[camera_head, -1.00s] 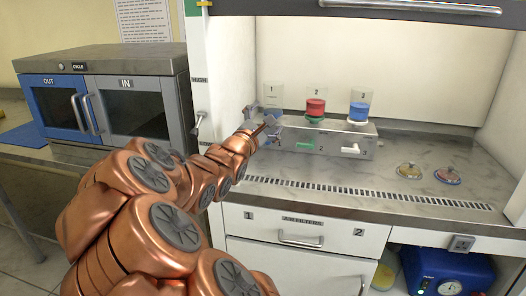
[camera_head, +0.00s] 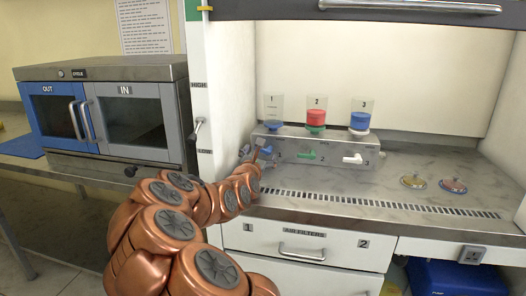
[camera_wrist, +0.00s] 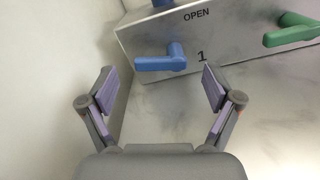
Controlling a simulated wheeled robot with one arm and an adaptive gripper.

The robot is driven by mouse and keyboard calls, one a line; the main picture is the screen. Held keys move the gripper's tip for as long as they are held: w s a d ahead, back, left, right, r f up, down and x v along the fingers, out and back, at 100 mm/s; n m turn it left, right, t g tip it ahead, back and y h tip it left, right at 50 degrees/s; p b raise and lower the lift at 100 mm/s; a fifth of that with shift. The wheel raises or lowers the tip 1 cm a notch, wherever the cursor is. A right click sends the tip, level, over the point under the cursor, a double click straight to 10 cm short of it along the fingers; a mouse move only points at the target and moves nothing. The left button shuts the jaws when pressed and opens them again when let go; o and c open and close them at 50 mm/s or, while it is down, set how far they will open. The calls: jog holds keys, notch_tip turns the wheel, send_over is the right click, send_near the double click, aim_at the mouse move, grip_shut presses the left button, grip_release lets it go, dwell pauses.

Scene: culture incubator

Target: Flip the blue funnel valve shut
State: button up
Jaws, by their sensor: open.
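In the head view my gripper (camera_head: 256,152) is at the left end of the manifold (camera_head: 330,145), in front of valve 1, and partly hides the blue handle. The blue funnel in position 1 (camera_head: 273,126) stands above it.
A green handle (camera_head: 308,154) and a white handle (camera_head: 353,159) sit to the right on the manifold. Two small dishes (camera_head: 413,182) (camera_head: 453,186) lie on the right of the bench. The hood's side wall (camera_wrist: 55,60) is close on the left.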

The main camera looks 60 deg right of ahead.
aim_at(263, 150)
jog(key=shift+x, duration=1.95)
jog(key=c, duration=1.2)
jog(key=shift+o, duration=0.2)
jog(key=shift+r, duration=0.1)
jog(key=shift+w+r+p, duration=0.1)
jog(key=shift+p, duration=0.6)
